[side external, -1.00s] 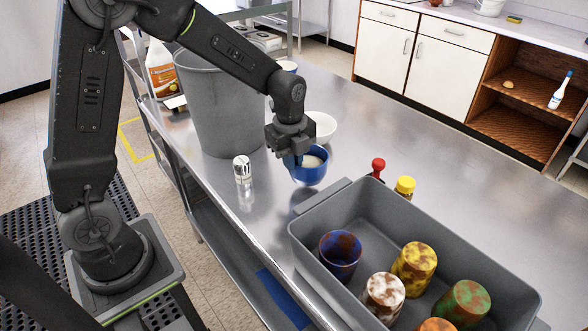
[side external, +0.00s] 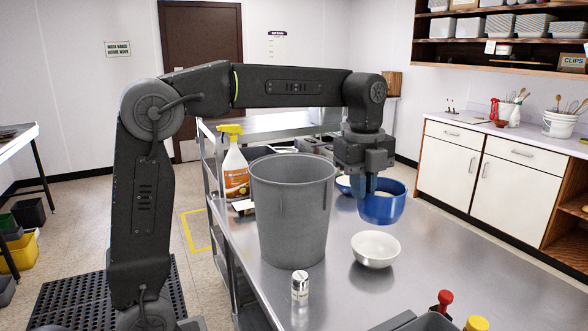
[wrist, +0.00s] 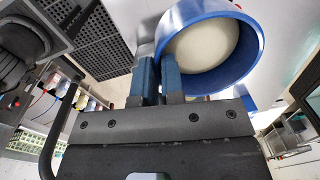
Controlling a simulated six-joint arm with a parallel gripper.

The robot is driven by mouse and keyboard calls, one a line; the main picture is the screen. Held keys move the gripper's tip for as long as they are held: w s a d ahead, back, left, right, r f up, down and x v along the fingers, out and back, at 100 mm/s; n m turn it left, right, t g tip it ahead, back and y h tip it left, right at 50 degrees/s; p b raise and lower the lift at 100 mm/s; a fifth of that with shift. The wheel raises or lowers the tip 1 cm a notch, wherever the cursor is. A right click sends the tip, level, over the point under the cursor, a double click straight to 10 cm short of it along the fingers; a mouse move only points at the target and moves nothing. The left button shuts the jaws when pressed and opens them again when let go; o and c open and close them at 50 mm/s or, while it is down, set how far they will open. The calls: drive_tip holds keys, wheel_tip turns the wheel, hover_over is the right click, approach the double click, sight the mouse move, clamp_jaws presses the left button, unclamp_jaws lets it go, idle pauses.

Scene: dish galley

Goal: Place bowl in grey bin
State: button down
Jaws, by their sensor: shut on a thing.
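My gripper (side external: 368,185) is shut on the rim of a blue bowl (side external: 384,204) with a pale inside. In the side external view it holds the bowl above the steel table, right of the tall round grey bin (side external: 293,215). The bin stands upright on the table, and its inside bottom is hidden. In the wrist view, my two blue-grey fingers (wrist: 158,78) pinch the near left side of the blue bowl (wrist: 250,45), whose opening is tilted toward the camera.
A white bowl (side external: 376,248) sits on the table below the held bowl. A clear shaker (side external: 300,286) stands before the bin; a spray bottle (side external: 235,165) stands behind it.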

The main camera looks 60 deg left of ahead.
wheel_tip(320, 180, up, 4)
drive_tip(key=shift+r, duration=0.15)
drive_tip(key=w+a+n, duration=0.2)
drive_tip(key=a+n, duration=1.3)
drive_tip(key=a, duration=1.1)
drive_tip(key=shift+y, duration=0.3)
drive_tip(key=f, duration=2.9)
drive_tip(key=shift+s+d+f, duration=0.1)
drive_tip(key=shift+d, duration=0.15)
drive_tip(key=c, duration=1.7)
unclamp_jaws()
drive_tip(key=shift+f, duration=0.2)
drive_tip(key=o, duration=0.5)
drive_tip(key=shift+c, duration=0.2)
drive_tip(key=shift+r, duration=0.1)
